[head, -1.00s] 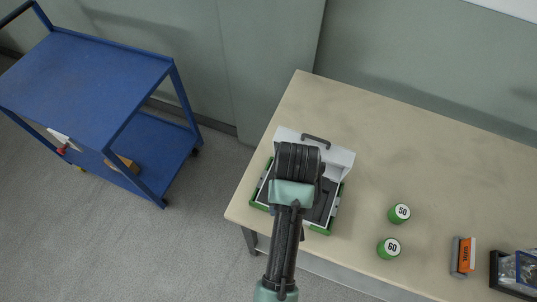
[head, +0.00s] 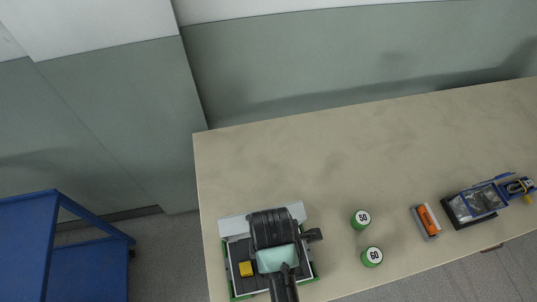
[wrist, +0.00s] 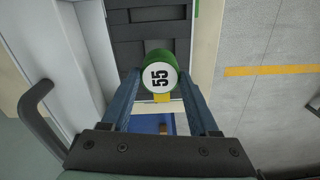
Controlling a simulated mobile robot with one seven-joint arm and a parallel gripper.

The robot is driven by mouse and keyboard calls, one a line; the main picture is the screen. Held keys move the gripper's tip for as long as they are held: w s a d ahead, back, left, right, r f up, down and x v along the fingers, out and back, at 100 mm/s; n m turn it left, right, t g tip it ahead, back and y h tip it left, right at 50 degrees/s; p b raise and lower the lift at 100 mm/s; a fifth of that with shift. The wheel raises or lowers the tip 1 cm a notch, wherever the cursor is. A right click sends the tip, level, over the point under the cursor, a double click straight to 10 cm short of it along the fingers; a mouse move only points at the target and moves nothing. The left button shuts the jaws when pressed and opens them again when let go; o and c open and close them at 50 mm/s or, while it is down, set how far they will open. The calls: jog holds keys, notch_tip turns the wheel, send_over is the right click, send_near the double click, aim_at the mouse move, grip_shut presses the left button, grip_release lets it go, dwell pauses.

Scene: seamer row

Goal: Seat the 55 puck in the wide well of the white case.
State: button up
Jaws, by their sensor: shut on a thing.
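The white case (head: 234,228) with green edges stands open at the table's left front in the head view, largely under my arm. In the wrist view its dark grey insert (wrist: 150,25) shows beyond the fingers. The 55 puck (wrist: 160,77), green with a white face, is held between the fingertips of my gripper (wrist: 160,88), over or in the case; its height above the insert is not clear. The head view hides the puck and fingertips behind my wrist. I cannot make out the wide well. A yellow block (head: 246,269) sits in the case.
Green pucks marked 50 (head: 361,219) and 60 (head: 371,256) stand on the table right of the case. A blue trolley (head: 80,245) stands left. The table's back is clear.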

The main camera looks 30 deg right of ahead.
jog(key=shift+f, duration=3.25)
jog(key=shift+f, duration=0.15)
jog(key=o, duration=1.4)
jog(key=shift+o, duration=0.2)
